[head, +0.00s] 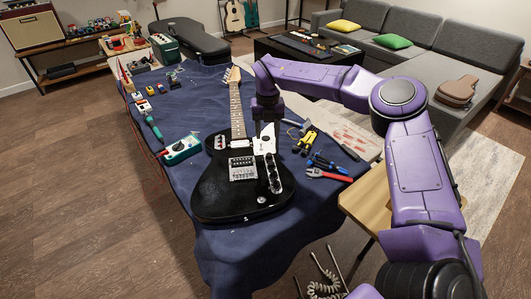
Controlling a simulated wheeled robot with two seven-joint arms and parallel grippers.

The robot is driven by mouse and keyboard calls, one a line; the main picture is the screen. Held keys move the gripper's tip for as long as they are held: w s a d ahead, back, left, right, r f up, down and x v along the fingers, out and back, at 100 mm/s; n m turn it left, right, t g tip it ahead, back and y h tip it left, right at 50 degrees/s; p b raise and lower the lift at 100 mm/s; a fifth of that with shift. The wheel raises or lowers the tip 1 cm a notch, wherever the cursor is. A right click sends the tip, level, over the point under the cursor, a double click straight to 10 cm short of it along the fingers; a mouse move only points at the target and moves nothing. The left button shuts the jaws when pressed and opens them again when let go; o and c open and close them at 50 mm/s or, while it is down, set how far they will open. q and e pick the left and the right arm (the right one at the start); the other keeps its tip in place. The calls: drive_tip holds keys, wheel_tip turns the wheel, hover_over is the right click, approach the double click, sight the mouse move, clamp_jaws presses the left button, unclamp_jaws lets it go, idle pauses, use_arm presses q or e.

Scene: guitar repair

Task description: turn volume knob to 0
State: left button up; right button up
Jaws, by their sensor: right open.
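Small control knobs (271,170) sit on a plate right of the bridge. They are too small to tell which is the volume knob or where it points. My left gripper is out of view.
Red-handled pliers (328,174), a blue-handled tool (322,161), yellow-handled pliers (305,142) and a hammer (297,124) lie right of the guitar. A green meter (182,149) lies left. The blue cloth (240,250) in front is bare.

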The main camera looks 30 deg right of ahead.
sight(269, 154)
drive_tip(key=f, duration=0.2)
drive_tip(key=f+p, duration=0.1)
drive_tip(key=f, duration=0.5)
drive_tip(key=shift+s+d, duration=0.25)
drive_tip(key=shift+s, duration=0.1)
drive_tip(key=shift+w+f, duration=0.1)
drive_tip(key=shift+f, duration=0.4)
clamp_jaws()
